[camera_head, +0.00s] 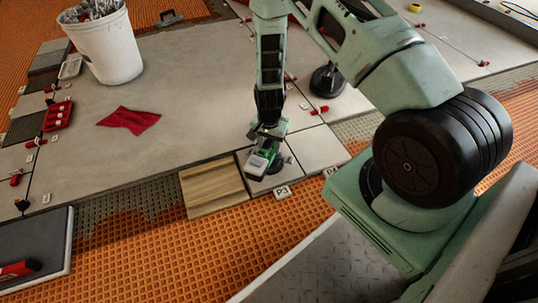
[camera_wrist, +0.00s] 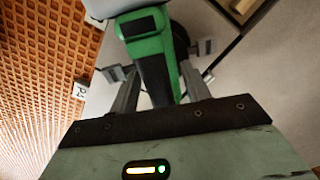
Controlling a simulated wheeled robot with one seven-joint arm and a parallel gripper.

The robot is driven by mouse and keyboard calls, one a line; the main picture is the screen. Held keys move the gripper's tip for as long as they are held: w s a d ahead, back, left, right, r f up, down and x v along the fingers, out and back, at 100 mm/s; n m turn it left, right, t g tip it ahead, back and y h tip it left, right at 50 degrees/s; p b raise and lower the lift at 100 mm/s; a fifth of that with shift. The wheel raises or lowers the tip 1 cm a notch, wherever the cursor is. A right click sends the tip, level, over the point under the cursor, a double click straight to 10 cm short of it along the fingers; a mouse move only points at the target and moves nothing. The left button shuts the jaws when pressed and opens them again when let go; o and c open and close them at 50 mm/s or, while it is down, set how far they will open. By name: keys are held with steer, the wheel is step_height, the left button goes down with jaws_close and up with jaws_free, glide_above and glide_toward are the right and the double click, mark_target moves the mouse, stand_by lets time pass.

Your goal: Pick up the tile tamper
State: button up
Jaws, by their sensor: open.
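The tile tamper (camera_head: 259,162), a green tool with a pale grey end and a dark round part beside it, stands on a small grey tile near the floor's front edge. In the wrist view its green and black body (camera_wrist: 153,55) lies between the two fingers. My gripper (camera_head: 267,143) is directly over it in the head view; in the wrist view my gripper (camera_wrist: 160,62) is open, one finger on each side of the body. I cannot tell whether either finger touches it. The tamper's lower part is partly hidden in both views.
A wooden board (camera_head: 213,188) lies left of the tamper. A P3 label (camera_head: 282,192) is in front. A black round-based object (camera_head: 327,80) stands behind the arm. A red cloth (camera_head: 129,120), red tray (camera_head: 59,115) and white bucket (camera_head: 106,45) are left; grey tile between is mostly clear.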

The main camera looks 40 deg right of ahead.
jaws_close()
steer(key=shift+r, duration=0.1)
steer(key=shift+w+r, duration=0.1)
steer(key=shift+r, duration=0.05)
step_height(320, 180, up, 10)
steer(key=p, duration=0.6)
step_height(320, 180, up, 6)
steer(key=p, duration=0.5)
steer(key=shift+p, duration=0.3)
